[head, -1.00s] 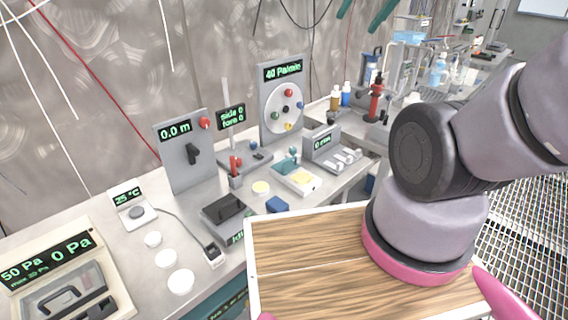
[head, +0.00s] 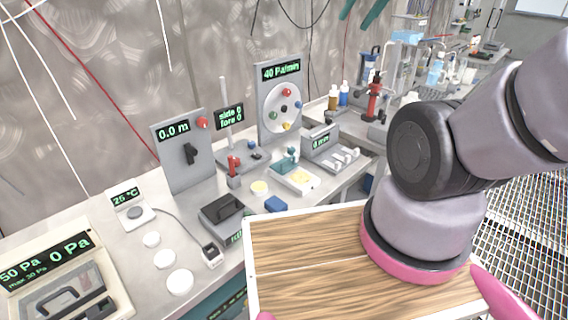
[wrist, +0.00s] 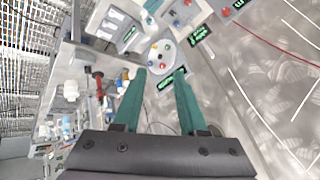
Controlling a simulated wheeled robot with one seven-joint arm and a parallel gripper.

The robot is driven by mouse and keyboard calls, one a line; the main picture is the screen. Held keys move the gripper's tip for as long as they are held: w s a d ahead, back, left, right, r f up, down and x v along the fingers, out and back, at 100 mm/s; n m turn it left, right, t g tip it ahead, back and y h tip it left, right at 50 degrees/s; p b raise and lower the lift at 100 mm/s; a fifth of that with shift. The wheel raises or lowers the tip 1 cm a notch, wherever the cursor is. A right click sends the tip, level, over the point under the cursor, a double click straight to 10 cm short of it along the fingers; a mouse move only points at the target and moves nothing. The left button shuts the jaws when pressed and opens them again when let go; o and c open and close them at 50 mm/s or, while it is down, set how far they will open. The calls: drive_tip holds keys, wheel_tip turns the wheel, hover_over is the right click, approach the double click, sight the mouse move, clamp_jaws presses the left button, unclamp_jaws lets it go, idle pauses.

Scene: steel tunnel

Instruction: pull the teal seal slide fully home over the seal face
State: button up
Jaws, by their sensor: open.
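The small teal slide (head: 292,154) stands at the back end of a low white box on the steel bench, in the middle of the head view. A pale yellow face (head: 301,176) lies on the box top in front of it, apart from the slide. A teal part at the wrist view's top edge (wrist: 152,5) may be the slide. My gripper (head: 355,24) shows only as two green fingers at the head view's top edge, high above the bench. In the wrist view my gripper (wrist: 159,73) is open and empty, facing the round knob plate.
An upright knob plate (head: 283,108) stands behind the white box. A grey slider unit (head: 328,144) is close at its right, a red-handled lever (head: 234,165) at its left. A blue block (head: 276,204) and black-handled box (head: 222,210) lie in front.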

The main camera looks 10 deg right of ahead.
drive_tip(key=w+a+f+m+g, duration=0.2)
drive_tip(key=w+f+g, duration=0.15)
drive_tip(key=w, duration=0.55)
drive_tip(key=m+g+h, duration=0.3)
drive_tip(key=m+g, duration=0.2)
hover_over(286, 167)
wheel_tip(286, 167, down, 40)
drive_tip(key=shift+w+r, duration=0.1)
drive_tip(key=shift+r, duration=0.1)
drive_tip(key=shift+c, duration=0.4)
clamp_jaws()
drive_tip(key=shift+d, duration=0.1)
